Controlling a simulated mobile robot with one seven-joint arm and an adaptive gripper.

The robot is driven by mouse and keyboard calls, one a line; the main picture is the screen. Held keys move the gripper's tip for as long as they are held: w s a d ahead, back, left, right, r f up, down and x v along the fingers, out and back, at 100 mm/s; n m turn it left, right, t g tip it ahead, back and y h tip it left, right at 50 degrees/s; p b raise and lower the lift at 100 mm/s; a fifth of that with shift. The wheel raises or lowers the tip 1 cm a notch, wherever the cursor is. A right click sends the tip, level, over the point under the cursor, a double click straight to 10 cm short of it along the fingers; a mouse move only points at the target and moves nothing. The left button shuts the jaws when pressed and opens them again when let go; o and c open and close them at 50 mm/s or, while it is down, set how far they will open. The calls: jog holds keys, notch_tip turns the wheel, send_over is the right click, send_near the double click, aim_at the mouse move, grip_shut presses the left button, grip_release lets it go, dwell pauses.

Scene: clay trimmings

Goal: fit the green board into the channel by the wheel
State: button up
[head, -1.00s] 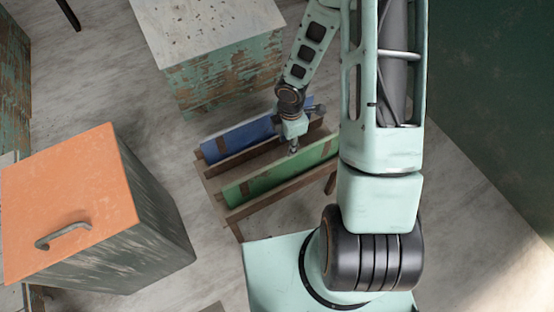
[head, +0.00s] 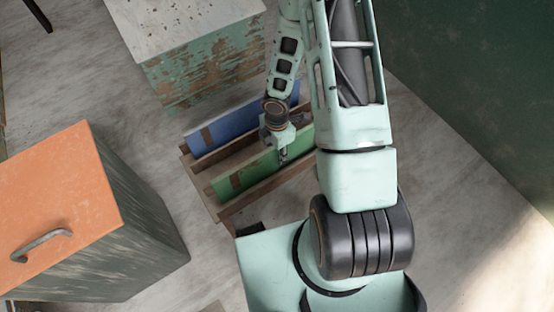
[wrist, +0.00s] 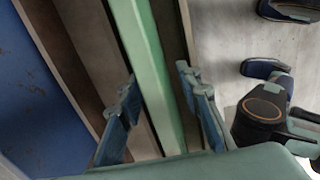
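The green board (head: 246,172) stands on edge in the front slot of a wooden rack (head: 240,206). In the wrist view the green board (wrist: 150,75) runs between my two fingers. My gripper (head: 283,158) is over the board, right of its middle, pointing down. In the wrist view my gripper (wrist: 160,98) is open, with one finger on each side of the board. A narrow gap shows by the right finger; whether the left finger touches is unclear. I cannot make out the wheel or its channel in these views.
A blue board (head: 228,128) stands in the rack's rear slot. A peeling cabinet with a speckled top (head: 190,30) stands behind the rack. An orange-topped box with a handle (head: 60,200) is at the left. The floor is clear at the right, before a dark green wall.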

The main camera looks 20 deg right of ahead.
jog(key=shift+f, duration=0.6)
jog(key=shift+r, duration=0.1)
jog(key=shift+c, duration=0.7)
grip_shut()
jog(key=shift+r, duration=0.1)
